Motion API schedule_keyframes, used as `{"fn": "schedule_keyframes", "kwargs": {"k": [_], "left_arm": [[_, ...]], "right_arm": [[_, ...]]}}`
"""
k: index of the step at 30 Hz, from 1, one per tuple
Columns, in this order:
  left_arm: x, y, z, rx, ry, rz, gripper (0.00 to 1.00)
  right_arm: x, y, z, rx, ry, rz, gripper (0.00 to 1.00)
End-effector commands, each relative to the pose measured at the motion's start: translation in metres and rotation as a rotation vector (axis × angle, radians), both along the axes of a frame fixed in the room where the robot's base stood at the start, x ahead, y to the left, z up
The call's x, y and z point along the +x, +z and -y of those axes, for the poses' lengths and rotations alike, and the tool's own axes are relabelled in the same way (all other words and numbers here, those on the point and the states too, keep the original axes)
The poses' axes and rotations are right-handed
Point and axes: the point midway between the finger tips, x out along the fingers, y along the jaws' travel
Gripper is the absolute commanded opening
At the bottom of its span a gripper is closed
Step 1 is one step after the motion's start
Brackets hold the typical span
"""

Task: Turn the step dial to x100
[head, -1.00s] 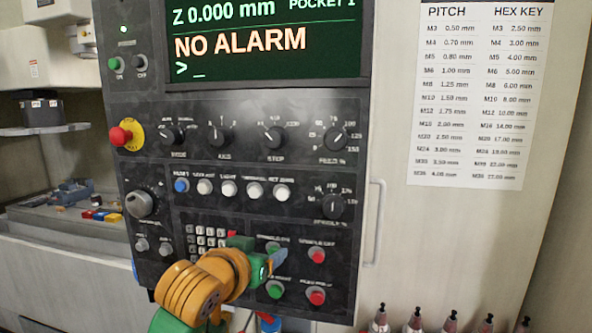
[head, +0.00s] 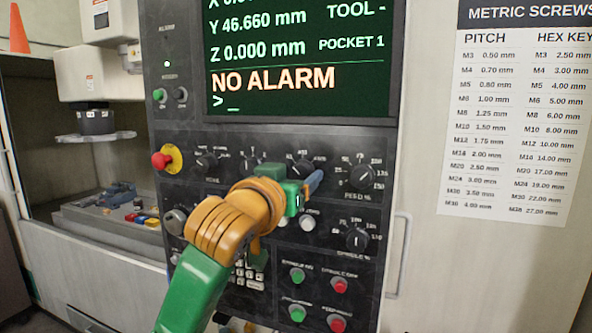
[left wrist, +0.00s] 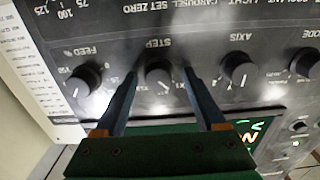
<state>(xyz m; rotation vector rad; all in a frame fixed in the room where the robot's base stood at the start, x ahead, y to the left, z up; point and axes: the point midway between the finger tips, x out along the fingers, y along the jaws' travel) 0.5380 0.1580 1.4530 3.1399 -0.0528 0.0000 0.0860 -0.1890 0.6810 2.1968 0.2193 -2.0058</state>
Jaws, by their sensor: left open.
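The step dial (head: 302,167) is a round black knob in the upper dial row of the dark control panel, partly covered by my left gripper in the head view. In the left wrist view, which is upside down, the step dial (left wrist: 158,76) shows between my two fingers, under the word STEP. My left gripper (left wrist: 160,74) is open, one finger on each side of the knob. I cannot tell whether they touch it. The left gripper (head: 304,183) also shows in the head view, just below the dial. The dial's exact setting is unclear. My right gripper is not seen.
The axis dial (left wrist: 238,68) and feed dial (left wrist: 84,80) flank the step dial. The screen (head: 300,60) above reads NO ALARM. A red emergency button (head: 161,160) stands at the left. Push buttons lie below, and a handle (head: 398,255) is at the right.

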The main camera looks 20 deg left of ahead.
Motion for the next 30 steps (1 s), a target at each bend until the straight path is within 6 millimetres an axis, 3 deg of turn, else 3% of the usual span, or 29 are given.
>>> {"fn": "schedule_keyframes", "kwargs": {"k": [2, 10, 20, 30], "left_arm": [[-0.0002, -0.0007, 0.0001, 0.000, 0.000, 0.000, 0.72], [-0.0003, -0.0009, 0.0003, 0.000, -0.001, -0.001, 0.02], [-0.0002, -0.0012, -0.0001, 0.036, 0.000, -0.001, 0.00], [-0.0001, -0.0019, -0.0008, 0.268, 0.001, 0.004, 0.00]], "right_arm": [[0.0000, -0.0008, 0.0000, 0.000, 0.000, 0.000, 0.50], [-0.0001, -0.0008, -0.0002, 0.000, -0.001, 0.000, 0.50], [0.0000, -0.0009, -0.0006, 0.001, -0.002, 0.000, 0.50], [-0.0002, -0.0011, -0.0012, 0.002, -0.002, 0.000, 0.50]]}}
